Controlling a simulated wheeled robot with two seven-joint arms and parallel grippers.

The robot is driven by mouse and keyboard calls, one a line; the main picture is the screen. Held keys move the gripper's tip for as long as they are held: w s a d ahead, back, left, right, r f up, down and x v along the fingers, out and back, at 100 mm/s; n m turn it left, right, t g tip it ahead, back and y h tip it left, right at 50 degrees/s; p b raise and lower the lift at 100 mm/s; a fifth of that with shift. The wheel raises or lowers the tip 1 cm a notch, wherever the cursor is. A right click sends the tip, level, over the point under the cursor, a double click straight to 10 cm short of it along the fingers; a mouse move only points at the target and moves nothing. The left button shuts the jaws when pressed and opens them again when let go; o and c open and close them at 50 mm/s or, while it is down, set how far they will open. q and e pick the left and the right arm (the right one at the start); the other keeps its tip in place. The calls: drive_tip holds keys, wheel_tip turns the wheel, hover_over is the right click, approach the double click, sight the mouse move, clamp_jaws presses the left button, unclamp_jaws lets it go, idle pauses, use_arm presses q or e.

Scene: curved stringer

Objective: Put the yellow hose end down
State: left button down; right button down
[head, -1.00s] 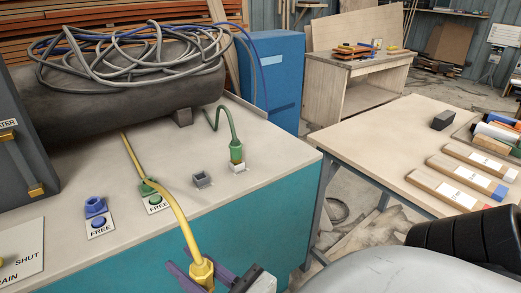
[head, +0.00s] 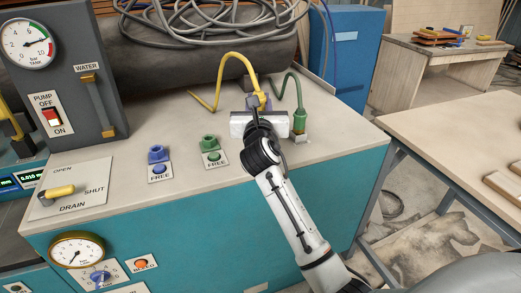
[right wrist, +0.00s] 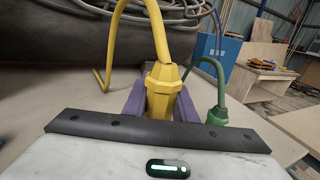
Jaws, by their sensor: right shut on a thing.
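The yellow hose end (right wrist: 163,88) is upright between the purple fingers of my right gripper (right wrist: 161,98), which is shut on it. The yellow hose (head: 236,55) arches up and back down to the bench at the left. The lower tip of the yellow hose end is hidden behind the gripper body, so I cannot tell if it touches anything. My left gripper is not in view.
A blue coupling (head: 157,154) and a green coupling (head: 210,143), both labelled FREE, stand left of my right arm. The green hose end stands in a pale holder. A black tank (head: 170,65) with coiled hoses lies behind.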

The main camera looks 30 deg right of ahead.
drive_tip(key=shift+m+h, duration=0.3)
drive_tip(key=shift+h, duration=0.1)
drive_tip(key=f+b, duration=0.1)
drive_tip(key=f, duration=0.1)
drive_tip(key=w+d+f+b, duration=0.1)
drive_tip(key=f, duration=0.4)
drive_tip(key=shift+w+d+f+b, duration=0.2)
drive_tip(key=shift+d+f+b, duration=0.1)
drive_tip(key=shift+d+b, duration=0.1)
drive_tip(key=shift+f, duration=0.15)
drive_tip(key=c, duration=1.5)
unclamp_jaws()
drive_tip(key=shift+o, duration=0.2)
